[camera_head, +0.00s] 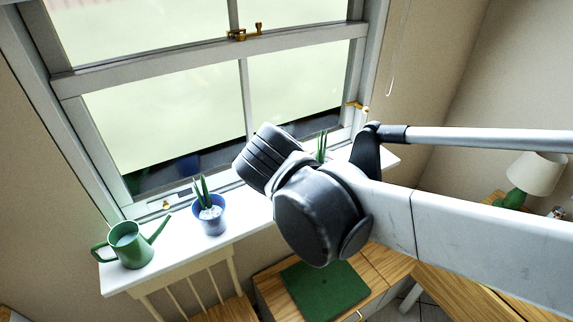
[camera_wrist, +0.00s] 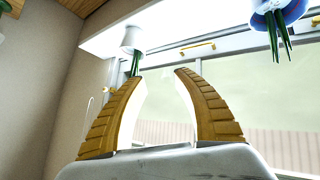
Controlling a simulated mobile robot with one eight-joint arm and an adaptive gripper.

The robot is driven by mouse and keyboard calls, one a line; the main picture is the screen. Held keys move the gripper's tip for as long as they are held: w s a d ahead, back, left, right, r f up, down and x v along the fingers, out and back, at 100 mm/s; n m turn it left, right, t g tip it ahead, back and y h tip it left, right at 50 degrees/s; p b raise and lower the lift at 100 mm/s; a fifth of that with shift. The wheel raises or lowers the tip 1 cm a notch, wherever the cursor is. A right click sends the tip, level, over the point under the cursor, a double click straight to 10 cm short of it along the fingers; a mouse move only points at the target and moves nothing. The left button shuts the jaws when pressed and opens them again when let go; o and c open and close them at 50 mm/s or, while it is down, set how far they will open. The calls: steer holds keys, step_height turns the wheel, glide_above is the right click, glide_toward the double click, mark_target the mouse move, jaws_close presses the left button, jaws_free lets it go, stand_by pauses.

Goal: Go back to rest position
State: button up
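My gripper (camera_wrist: 160,75) is open and empty in the wrist view, its two ribbed yellow-brown fingers apart with nothing between them. In the head view my arm reaches in from the right to in front of the windowsill, and the fingers cannot be made out there. The wrist view shows the sill upside down, with a white pot (camera_wrist: 131,40) and its plant beyond the fingertips and a blue pot at the top right (camera_wrist: 290,12). I cannot tell whether the fingers touch the white pot's plant; they appear apart from it.
A green watering can (camera_head: 129,246) and the blue potted plant (camera_head: 210,215) stand on the white windowsill (camera_head: 180,252). The window (camera_head: 165,115) is behind. Below are a chair (camera_head: 205,285) and a green mat (camera_head: 325,288) on wooden furniture. A lamp (camera_head: 535,172) stands at the right.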

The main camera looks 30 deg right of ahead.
steer(key=s+a+f+n+g+y+b, duration=0.1)
steer(key=s+a+f+y+b, duration=0.3)
steer(key=s+f+b, duration=0.4)
step_height(320, 180, down, 5)
steer(key=shift+s+r+n+y, duration=0.2)
steer(key=shift+s+n+y, duration=0.3)
steer(key=shift+s+n, duration=0.35)
